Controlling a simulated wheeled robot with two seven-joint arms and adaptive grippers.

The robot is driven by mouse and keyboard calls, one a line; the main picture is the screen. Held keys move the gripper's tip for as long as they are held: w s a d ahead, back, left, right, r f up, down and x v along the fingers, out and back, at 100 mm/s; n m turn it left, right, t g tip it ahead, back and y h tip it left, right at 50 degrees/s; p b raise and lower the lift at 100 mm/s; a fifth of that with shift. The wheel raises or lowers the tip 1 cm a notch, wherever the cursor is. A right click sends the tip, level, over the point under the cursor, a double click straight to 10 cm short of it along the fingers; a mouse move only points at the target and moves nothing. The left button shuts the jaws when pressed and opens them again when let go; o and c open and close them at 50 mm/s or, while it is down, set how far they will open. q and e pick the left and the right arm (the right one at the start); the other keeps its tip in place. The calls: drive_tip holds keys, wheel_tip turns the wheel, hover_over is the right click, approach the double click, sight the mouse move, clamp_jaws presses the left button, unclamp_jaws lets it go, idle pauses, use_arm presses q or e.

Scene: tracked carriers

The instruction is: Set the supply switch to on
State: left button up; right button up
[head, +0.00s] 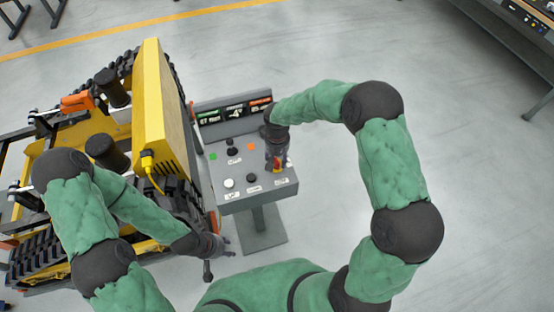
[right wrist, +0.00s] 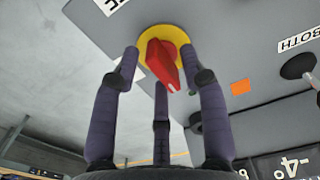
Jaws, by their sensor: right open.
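The supply switch appears to be the red rotary knob on a yellow disc, seen close up in the right wrist view (right wrist: 160,62). A white mark on its end points down and slightly right there. In the head view the red and yellow knob (head: 278,169) is at the right of the grey console. My right gripper (head: 277,160) is over it; in the right wrist view its dark fingers (right wrist: 166,76) are spread around the knob, with no clear contact. The switch's label is not readable. My left gripper (head: 222,246) hangs left of the console, its finger state unclear.
The grey console (head: 262,198) carries black and white knobs (head: 229,183), a green patch, an orange patch (head: 251,147) and a display panel (head: 234,113). A yellow tracked carrier (head: 150,100) stands close on its left. The floor to the right is free.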

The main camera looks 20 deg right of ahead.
drive_tip(key=shift+f, duration=0.35)
clamp_jaws()
